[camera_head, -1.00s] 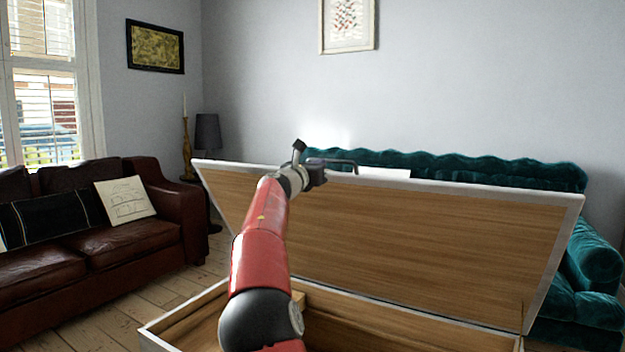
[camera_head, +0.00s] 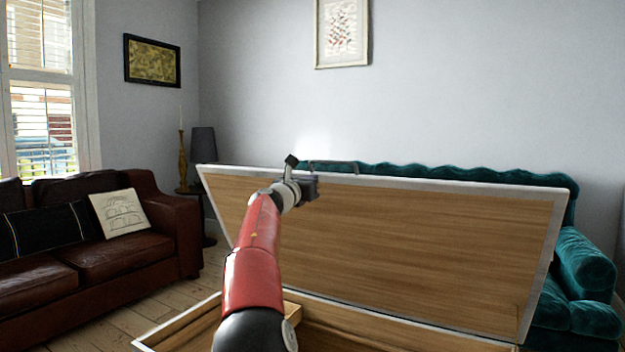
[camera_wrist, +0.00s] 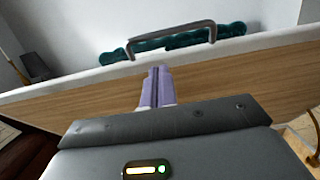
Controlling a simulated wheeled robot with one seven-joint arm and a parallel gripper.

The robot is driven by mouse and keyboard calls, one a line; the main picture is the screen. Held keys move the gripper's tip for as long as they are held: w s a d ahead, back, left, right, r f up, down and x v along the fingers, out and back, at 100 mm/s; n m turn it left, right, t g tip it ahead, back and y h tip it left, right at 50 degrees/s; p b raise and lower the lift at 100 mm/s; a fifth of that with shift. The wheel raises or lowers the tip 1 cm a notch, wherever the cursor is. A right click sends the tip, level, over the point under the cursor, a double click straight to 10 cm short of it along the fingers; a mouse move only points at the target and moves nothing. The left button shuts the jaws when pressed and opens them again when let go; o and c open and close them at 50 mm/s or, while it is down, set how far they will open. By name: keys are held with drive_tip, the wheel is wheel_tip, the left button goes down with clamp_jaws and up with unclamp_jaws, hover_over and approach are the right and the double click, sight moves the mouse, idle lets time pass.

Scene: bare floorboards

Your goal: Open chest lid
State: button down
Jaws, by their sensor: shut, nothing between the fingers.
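The chest lid (camera_head: 400,245) stands raised and leans back, its wooden inner face with a pale rim toward me. The open chest box (camera_head: 175,327) shows below it, its inside partly hidden by my arm. A grey handle (camera_head: 335,164) sticks up past the lid's top edge; it also shows in the wrist view (camera_wrist: 172,37). My gripper (camera_head: 314,184) is in front of the lid's inner face, just below the top edge near the handle. In the wrist view its purple fingers (camera_wrist: 157,80) are together and empty, pointing at the lid. I cannot tell whether they touch it.
A teal sofa (camera_head: 585,265) stands behind and right of the chest. A dark red leather sofa (camera_head: 110,258) with cushions is at the left. A lamp (camera_head: 203,142) stands on a small table between them. Bare floorboards (camera_head: 120,325) show between the left sofa and the chest.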

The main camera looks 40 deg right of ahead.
drive_tip(key=s+a+r+b, duration=0.1)
drive_tip(key=s+a+b, duration=0.25)
drive_tip(key=a, duration=0.65)
drive_tip(key=s+a+f+m+y, duration=0.4)
drive_tip(key=s+f+m+y, duration=0.15)
drive_tip(key=f, duration=0.25)
drive_tip(key=s+a+f+m+y, duration=0.4)
drive_tip(key=s+f+m, duration=0.2)
drive_tip(key=f, duration=0.1)
drive_tip(key=s+a+f+m+y, duration=0.3)
drive_tip(key=s+a+f, duration=0.4)
drive_tip(key=a, duration=0.2)
drive_tip(key=s+a+f+m+y, duration=0.3)
drive_tip(key=s+a+f, duration=0.4)
drive_tip(key=a, duration=0.3)
drive_tip(key=s+a+f+m+g+y, duration=0.1)
drive_tip(key=s+a+f+m+y, duration=0.2)
drive_tip(key=s+a+f, duration=0.4)
drive_tip(key=a+m, duration=0.1)
drive_tip(key=a, duration=0.1)
drive_tip(key=shift+s+a+m+p, duration=0.3)
drive_tip(key=shift+m+p, duration=0.05)
drive_tip(key=shift+p, duration=0.05)
